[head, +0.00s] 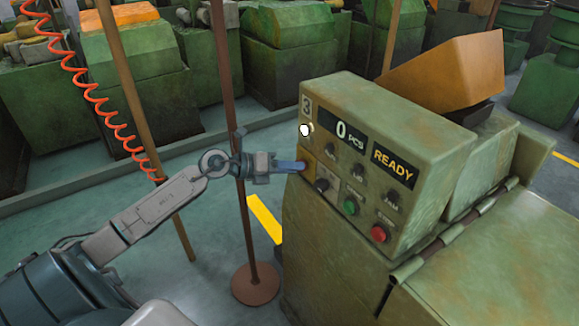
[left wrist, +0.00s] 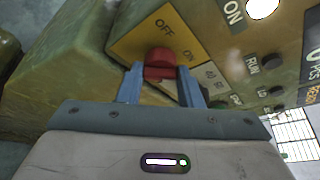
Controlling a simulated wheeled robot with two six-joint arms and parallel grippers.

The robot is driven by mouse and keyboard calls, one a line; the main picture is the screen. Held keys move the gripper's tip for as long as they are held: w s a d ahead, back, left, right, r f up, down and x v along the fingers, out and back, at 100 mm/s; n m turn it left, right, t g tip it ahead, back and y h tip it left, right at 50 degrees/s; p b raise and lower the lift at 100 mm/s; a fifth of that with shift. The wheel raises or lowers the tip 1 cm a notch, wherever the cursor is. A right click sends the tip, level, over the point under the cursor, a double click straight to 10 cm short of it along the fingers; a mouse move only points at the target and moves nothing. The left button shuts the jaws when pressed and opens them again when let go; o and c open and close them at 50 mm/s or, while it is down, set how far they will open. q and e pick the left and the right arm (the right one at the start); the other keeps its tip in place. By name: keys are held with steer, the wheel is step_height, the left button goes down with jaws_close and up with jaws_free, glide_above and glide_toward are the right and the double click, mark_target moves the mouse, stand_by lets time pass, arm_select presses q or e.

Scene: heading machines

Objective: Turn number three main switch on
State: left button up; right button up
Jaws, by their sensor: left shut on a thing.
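The control box (head: 345,90) marked 3 stands at the right of the head view. Its red main switch knob (left wrist: 160,62) sits on a yellow plate (left wrist: 133,43) with OFF and ON labels in the left wrist view. My left gripper (head: 297,166) reaches the panel's lower left, and its blue fingers (left wrist: 160,74) are closed on both sides of the knob. The fingers hide most of the knob in the head view. I cannot tell which label it points to. A white lamp (head: 306,130), labelled ON in the wrist view, is lit. My right gripper is out of view.
The panel has a display (head: 349,136) reading 0 PCS, a READY sign (head: 393,165), a black knob (head: 321,185), a green button (head: 351,207) and a red button (head: 379,233). A brown post (head: 240,215) stands behind my left arm. More green machines line the back.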

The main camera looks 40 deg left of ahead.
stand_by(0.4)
arm_select(q)
steer(key=o, duration=1)
steer(key=shift+s+a, duration=0.1)
steer(key=shift+p+v, duration=5.25)
steer(key=shift+p, duration=1.35)
